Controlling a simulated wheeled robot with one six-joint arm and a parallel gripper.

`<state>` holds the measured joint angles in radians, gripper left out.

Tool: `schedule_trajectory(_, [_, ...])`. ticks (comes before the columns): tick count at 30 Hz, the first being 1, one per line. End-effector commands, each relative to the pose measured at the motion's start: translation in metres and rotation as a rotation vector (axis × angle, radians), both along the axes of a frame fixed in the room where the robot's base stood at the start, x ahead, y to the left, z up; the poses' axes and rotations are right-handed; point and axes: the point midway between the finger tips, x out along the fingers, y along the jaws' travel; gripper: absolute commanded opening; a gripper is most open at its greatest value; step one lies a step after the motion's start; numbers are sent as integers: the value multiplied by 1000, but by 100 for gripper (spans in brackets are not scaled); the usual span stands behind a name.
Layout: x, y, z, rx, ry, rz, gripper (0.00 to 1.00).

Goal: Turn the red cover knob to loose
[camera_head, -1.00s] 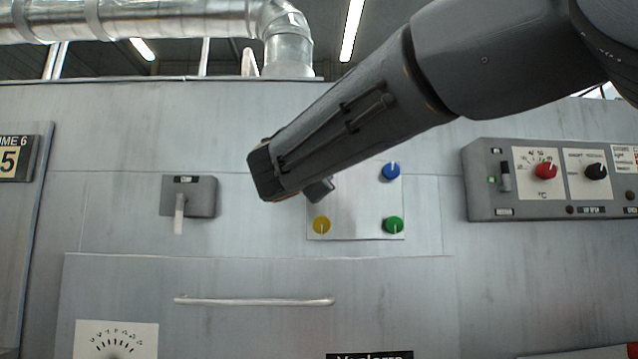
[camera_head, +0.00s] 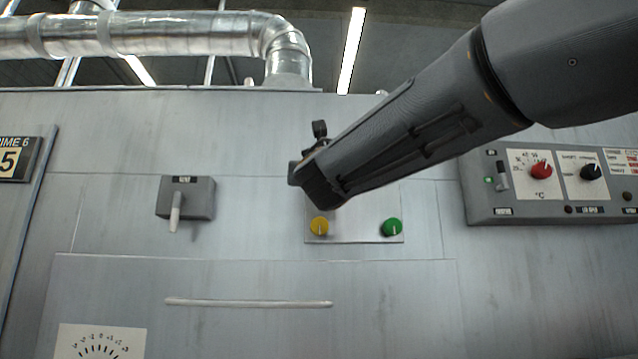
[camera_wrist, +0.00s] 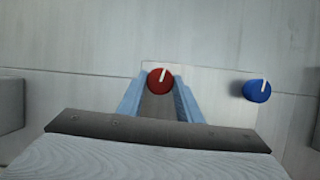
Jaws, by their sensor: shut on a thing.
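The red cover knob (camera_wrist: 160,81) is a round red disc with a white mark pointing up and slightly right in the wrist view. It sits at the upper left of a pale square cover plate (camera_head: 361,229). My gripper (camera_wrist: 159,85) has its two blue-grey fingers on either side of the knob, shut on it. In the head view, my arm hides the red knob and the upper part of the plate. The blue knob (camera_wrist: 257,90) is to the right of the red one in the wrist view.
A yellow knob (camera_head: 319,227) and a green knob (camera_head: 391,228) sit at the plate's lower corners. A lever box (camera_head: 187,198) is to the left, a control panel (camera_head: 515,212) to the right. A long handle (camera_head: 248,303) runs below.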

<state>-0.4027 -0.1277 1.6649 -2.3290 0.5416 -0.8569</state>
Motion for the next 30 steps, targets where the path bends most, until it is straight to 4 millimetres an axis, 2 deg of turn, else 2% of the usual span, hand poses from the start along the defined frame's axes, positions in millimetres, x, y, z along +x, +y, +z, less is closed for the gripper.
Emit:
schedule_trajectory(9, [1, -1, -2, -97, 2, 1, 10])
schedule_trajectory(23, [1, 0, -1, -110, 3, 1, 10])
schedule_trajectory(24, [1, 0, -1, -110, 3, 1, 34])
schedule_trajectory(27, [0, 0, -1, -110, 3, 1, 50])
schedule_trajectory(30, [0, 0, -1, -110, 2, 1, 51])
